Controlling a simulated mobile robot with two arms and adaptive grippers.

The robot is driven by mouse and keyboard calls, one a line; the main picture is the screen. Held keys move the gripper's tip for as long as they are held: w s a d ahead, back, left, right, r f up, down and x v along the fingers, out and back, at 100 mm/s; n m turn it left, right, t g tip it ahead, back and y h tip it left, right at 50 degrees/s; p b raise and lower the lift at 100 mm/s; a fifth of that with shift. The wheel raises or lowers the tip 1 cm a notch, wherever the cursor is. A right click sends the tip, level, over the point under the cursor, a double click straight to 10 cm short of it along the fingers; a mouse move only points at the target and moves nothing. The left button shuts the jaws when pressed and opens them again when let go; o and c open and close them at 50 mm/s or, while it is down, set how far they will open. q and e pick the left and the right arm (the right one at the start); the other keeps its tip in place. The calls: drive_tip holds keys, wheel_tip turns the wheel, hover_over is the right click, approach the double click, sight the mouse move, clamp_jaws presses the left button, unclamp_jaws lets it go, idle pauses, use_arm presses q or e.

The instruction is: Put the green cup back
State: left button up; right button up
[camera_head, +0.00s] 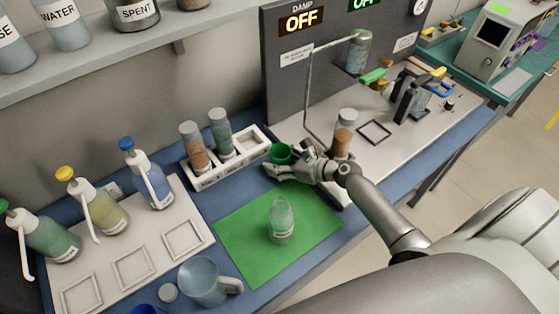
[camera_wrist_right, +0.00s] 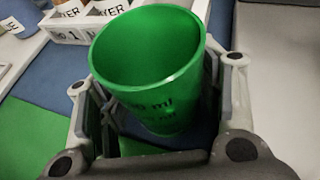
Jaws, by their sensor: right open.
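The green cup (camera_head: 281,153) stands on the blue bench top between the white rack and the instrument plate, behind the green mat (camera_head: 252,248). It also shows large in the right wrist view (camera_wrist_right: 150,60), with its open rim toward the camera and dark print on its side. My right gripper (camera_head: 290,166) is at the cup. Its fingers lie on either side of the cup and are open; a gap shows on the left side in the wrist view. Whether the right finger touches the cup I cannot tell. My left gripper is not in view.
A clear bottle (camera_head: 281,221) stands on the mat. The white rack (camera_head: 233,160) holds two vials. A vial of orange grains (camera_head: 344,135) stands close behind my right wrist. A clear jug (camera_head: 203,281) and pump bottles (camera_head: 148,174) are at the left.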

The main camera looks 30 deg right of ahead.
drive_tip(key=v, duration=1)
drive_tip(key=shift+s+d+b, duration=0.2)
drive_tip(key=shift+s+b, duration=0.1)
drive_tip(key=shift+s+d+r, duration=0.3)
drive_tip(key=shift+s, duration=0.2)
